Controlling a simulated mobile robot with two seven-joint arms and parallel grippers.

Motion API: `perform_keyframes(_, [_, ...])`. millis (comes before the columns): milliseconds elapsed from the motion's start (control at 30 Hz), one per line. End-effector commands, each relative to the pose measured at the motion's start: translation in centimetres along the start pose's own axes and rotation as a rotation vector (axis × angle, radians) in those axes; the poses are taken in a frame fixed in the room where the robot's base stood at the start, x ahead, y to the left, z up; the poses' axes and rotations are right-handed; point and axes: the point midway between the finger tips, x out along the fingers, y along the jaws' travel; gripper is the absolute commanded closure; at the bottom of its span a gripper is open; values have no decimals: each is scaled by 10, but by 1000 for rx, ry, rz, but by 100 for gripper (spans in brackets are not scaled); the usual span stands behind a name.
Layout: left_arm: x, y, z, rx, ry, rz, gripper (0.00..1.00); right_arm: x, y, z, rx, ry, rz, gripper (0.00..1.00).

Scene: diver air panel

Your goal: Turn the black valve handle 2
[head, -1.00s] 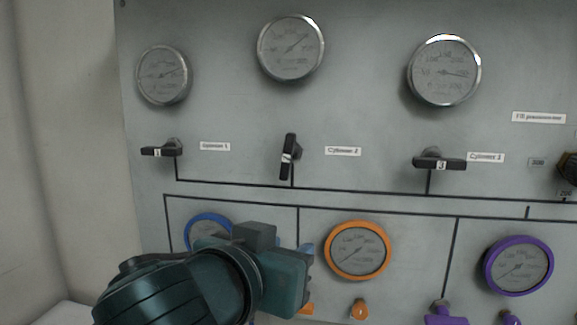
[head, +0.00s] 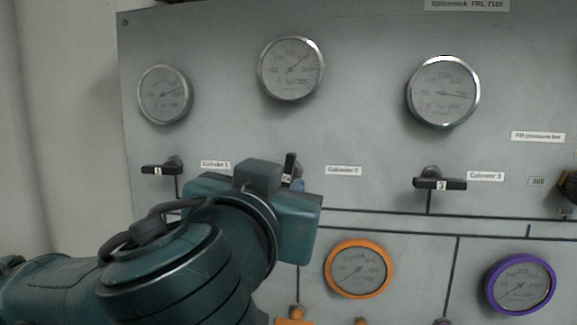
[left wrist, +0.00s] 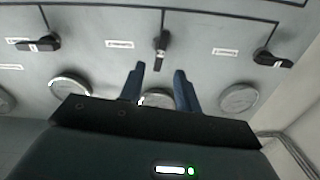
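The black valve handle 2 (head: 290,164) stands near upright on the grey panel, beside the Cylinder 2 label. In the head view my left gripper (head: 298,184) covers its lower part; the fingers are mostly hidden behind the gripper body. In the left wrist view the handle (left wrist: 161,45) shows whole, just beyond and between the two blue fingertips. There the left gripper (left wrist: 157,72) is open, with nothing between its fingers. Contact with the handle does not show. My right gripper is not in view.
Black handle 1 (head: 161,170) and handle 3 (head: 440,183) lie horizontal on either side. Round gauges, such as the middle one (head: 290,69), stick out above. An orange gauge (head: 358,268) and a purple gauge (head: 521,283) sit below.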

Motion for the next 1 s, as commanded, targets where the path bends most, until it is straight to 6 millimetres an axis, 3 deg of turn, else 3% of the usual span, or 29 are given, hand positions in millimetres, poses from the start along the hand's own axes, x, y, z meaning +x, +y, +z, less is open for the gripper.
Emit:
perform_keyframes(200, [46,-1,-3,2,-2,-4,67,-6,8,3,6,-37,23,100])
perform_keyframes(400, [72,0,-2,1,-1,-2,67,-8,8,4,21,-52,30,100])
perform_keyframes(800, [80,0,0,0,0,1,67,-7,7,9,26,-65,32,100])
perform_keyframes(1000, [80,0,0,0,0,1,82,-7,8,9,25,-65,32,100])
